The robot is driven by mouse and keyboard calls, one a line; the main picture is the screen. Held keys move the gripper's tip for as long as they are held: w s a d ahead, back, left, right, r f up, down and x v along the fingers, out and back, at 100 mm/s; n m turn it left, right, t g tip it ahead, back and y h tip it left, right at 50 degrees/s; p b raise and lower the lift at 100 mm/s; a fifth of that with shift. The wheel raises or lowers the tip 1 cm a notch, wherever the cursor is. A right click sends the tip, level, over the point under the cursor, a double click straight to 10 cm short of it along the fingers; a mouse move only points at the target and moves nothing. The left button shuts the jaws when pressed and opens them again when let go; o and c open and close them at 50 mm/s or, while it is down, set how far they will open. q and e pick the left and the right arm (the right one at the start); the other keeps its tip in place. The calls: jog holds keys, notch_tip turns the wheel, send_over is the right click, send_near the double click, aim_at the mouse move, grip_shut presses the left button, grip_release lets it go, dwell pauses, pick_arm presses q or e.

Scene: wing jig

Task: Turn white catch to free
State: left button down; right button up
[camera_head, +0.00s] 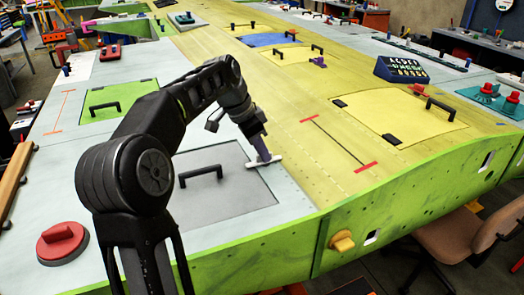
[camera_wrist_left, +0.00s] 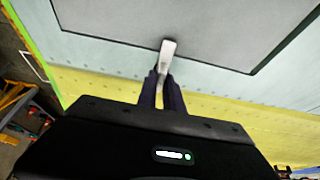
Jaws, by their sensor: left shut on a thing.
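The white catch (camera_head: 264,162) sits at the right edge of a grey panel (camera_head: 235,185) on the wing. My left gripper (camera_head: 262,152) comes down on it from above and is shut on it. In the left wrist view the catch (camera_wrist_left: 168,48) stands up between the two dark fingertips (camera_wrist_left: 163,80), with its end reaching over the panel's dark edge line. The fingers hide its lower part. My right gripper is in neither view.
A black handle (camera_head: 201,174) stands up from the grey panel. A red round knob (camera_head: 62,242) is at the front left, and a yellow knob (camera_head: 342,241) is on the green front side. A yellow panel (camera_head: 400,115) with a black handle lies to the right.

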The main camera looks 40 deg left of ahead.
pick_arm(q)
jog(key=shift+n, duration=0.3)
jog(key=shift+d+n+y+b, duration=0.15)
jog(key=shift+n+y+b, duration=0.5)
jog(key=shift+n, duration=0.55)
jog(key=n+y, duration=0.1)
jog(key=n, duration=0.3)
jog(key=shift+d+n+t+y+b, duration=0.2)
jog(key=shift+n+t+y+b, duration=0.1)
jog(key=shift+y+b, duration=0.05)
jog(key=n+y, duration=0.1)
jog(key=n, duration=0.1)
jog(key=n+g+y, duration=0.1)
jog(key=n, duration=0.2)
jog(key=shift+w+d, duration=0.1)
jog(key=shift+d, duration=0.1)
jog(key=n+g+y, duration=0.1)
jog(key=n, duration=0.4)
jog(key=shift+w+d, duration=0.1)
jog(key=shift+w, duration=0.05)
jog(key=shift+n+g, duration=0.3)
jog(key=c, duration=1.5)
grip_release()
